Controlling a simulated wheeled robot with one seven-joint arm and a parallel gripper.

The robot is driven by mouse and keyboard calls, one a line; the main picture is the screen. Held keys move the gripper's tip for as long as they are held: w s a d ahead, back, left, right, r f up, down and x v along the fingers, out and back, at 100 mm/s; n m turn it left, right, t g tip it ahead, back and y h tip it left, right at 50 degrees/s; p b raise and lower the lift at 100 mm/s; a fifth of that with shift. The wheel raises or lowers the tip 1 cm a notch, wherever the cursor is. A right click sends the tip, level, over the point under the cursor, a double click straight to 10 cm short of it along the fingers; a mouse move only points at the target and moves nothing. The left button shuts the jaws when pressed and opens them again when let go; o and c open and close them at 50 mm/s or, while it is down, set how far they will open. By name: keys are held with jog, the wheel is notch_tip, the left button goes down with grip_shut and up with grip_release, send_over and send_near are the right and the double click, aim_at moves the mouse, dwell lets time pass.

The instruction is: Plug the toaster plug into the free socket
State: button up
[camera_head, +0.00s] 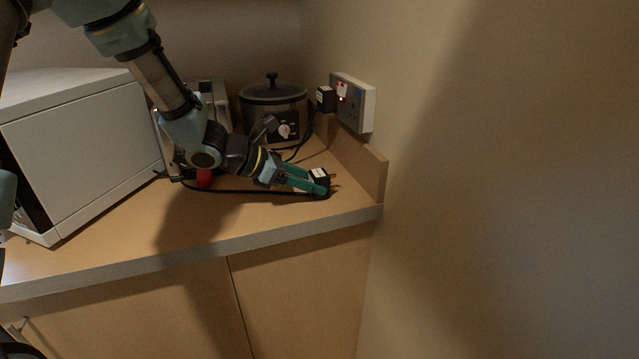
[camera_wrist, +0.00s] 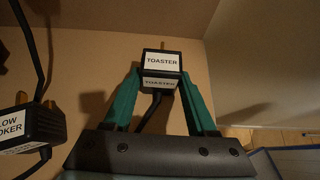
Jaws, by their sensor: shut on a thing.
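My gripper (camera_head: 312,183) is shut on the black toaster plug (camera_head: 320,176), low near the right end of the counter. In the wrist view the toaster plug (camera_wrist: 161,62) sits between the teal fingertips (camera_wrist: 160,85), its white TOASTER labels facing the camera. Its black cord runs back between the fingers and left along the counter. The double socket (camera_head: 353,102) is on the right wall, above and behind my gripper. A black plug (camera_head: 326,98) is in its left side; the right side looks free. The toaster (camera_head: 208,105) is partly hidden behind my arm.
A slow cooker (camera_head: 274,106) stands in the back corner. Its labelled plug also shows in the wrist view (camera_wrist: 30,128). A white microwave (camera_head: 80,145) fills the left. A wooden upstand (camera_head: 357,165) runs along the right wall below the socket. The counter's front is clear.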

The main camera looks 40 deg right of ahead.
grip_shut()
jog(key=shift+r, duration=0.1)
jog(key=shift+r+p, duration=1)
jog(key=shift+r, duration=0.45)
jog(key=w+a+r+p, duration=0.2)
jog(key=w+r+p, duration=0.2)
jog(key=r, duration=0.7)
send_over(319, 173)
jog(key=w+d, duration=0.2)
jog(key=d, duration=0.1)
jog(key=shift+w+a+r, duration=0.1)
jog(key=shift+a, duration=0.15)
